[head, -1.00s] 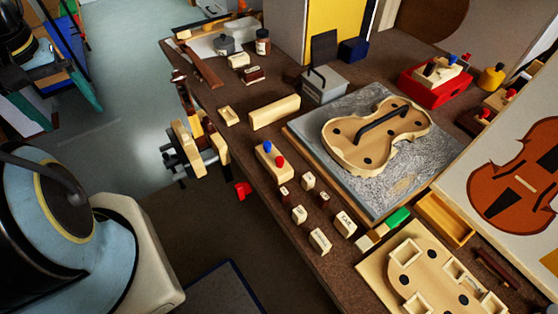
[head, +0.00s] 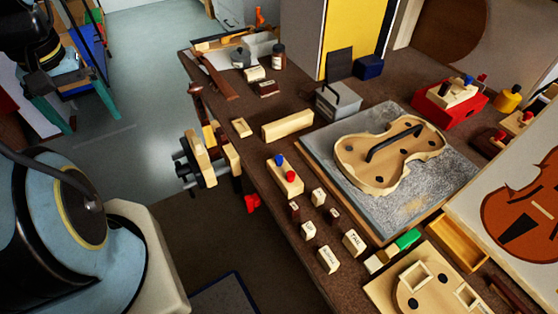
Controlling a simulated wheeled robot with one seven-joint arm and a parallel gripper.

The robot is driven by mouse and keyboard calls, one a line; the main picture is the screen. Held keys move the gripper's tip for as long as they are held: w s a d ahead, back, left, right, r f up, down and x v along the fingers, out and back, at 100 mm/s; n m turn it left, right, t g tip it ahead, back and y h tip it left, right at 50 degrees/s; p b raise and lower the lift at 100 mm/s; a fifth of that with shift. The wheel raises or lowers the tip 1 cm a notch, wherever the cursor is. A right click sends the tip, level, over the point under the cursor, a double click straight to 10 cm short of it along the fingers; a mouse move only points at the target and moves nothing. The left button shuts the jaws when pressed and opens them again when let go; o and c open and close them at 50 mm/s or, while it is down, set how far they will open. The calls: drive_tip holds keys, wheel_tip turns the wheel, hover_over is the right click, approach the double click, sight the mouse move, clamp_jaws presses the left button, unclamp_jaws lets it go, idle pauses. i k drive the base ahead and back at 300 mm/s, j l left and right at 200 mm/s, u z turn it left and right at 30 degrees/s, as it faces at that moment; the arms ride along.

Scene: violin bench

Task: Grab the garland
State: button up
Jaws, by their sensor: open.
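I see no garland anywhere in the head view. My gripper (head: 48,82) is at the upper left, at the end of my black and light-blue arm, over the floor and away from the bench. It is open, small and dark here, and I see nothing held in it. It overlaps a rack (head: 92,42) with blue, green and teal parts, and I cannot tell its distance from that rack.
The brown workbench (head: 225,112) fills the middle and right. It bears a violin body (head: 372,170) on a grey mat, a red block (head: 432,110), a grey box (head: 338,103) and several small labelled blocks. A vise (head: 203,160) juts from its left edge. Grey floor (head: 138,75) between rack and bench is clear.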

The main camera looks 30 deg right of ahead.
sight(375, 166)
drive_tip(key=k+l, duration=0.15)
drive_tip(key=k, duration=0.3)
drive_tip(key=k+l, duration=0.1)
drive_tip(key=k, duration=0.35)
